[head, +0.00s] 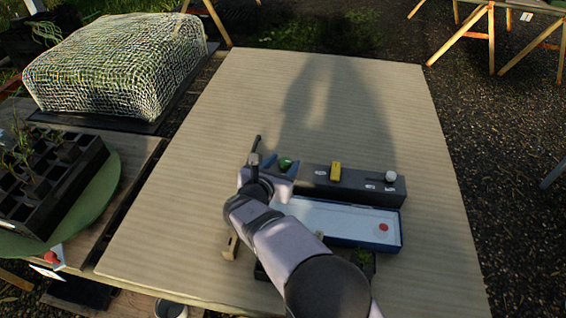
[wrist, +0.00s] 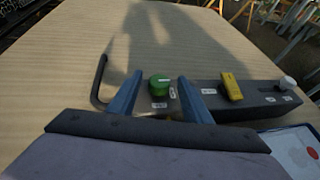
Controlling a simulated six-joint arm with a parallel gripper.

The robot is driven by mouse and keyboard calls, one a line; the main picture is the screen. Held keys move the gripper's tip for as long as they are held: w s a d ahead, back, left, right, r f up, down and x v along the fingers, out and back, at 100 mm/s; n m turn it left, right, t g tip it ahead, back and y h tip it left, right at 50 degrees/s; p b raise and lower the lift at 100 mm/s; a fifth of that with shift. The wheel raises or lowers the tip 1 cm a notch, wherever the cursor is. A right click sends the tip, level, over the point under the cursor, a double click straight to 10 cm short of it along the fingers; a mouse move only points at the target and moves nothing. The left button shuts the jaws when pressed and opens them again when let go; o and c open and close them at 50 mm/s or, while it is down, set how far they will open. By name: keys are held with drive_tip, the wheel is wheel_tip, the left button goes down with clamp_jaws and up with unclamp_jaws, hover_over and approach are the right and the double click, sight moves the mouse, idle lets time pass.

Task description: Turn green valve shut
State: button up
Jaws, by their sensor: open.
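In the head view my gripper (head: 277,163) is at the left end of the box, and my arm hides part of that end.
The dark box (head: 360,186) also carries a yellow handle (head: 335,172) and a white knob (head: 390,176). A blue-rimmed tray (head: 345,225) with a red-topped item (head: 383,227) lies in front. A dark bent rod (wrist: 101,75) stands left of my gripper. The far table (head: 300,80) is clear.

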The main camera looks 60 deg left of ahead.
drive_tip(key=shift+c, duration=0.7)
drive_tip(key=c, duration=0.9)
drive_tip(key=shift+a, duration=0.1)
drive_tip(key=shift+a+r+m+t+h+p, duration=0.1)
drive_tip(key=shift+r+m+t+h+p, duration=0.05)
drive_tip(key=shift+m+t+h+p, duration=0.35)
drive_tip(key=shift+a+m+h+b, duration=0.1)
drive_tip(key=shift+m+h+b, duration=0.25)
drive_tip(key=shift+m+h, duration=0.45)
drive_tip(key=shift+s+t, duration=0.1)
drive_tip(key=shift+t, duration=0.2)
drive_tip(key=o, duration=1)
